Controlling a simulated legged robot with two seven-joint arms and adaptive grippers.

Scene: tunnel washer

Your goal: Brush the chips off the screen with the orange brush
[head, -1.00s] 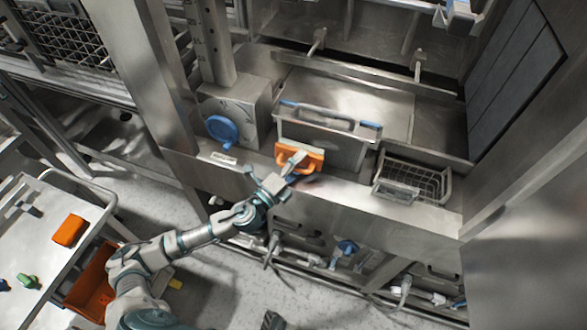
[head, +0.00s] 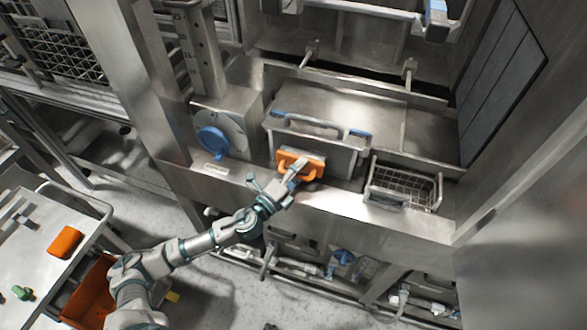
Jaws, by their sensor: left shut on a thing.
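My left gripper (head: 287,186) is shut on the orange brush (head: 300,167) at the ledge of the steel machine. The brush is in front of a steel panel (head: 335,156) with a handle and blue corners, which may be the screen. The brush overlaps the panel's lower left part; I cannot tell whether they touch. The bristles are hidden. No chips can be made out at this size. My right gripper is not in view.
A blue knob (head: 212,141) sits on a steel box left of the panel. A wire basket (head: 403,187) sits in the ledge to the right.

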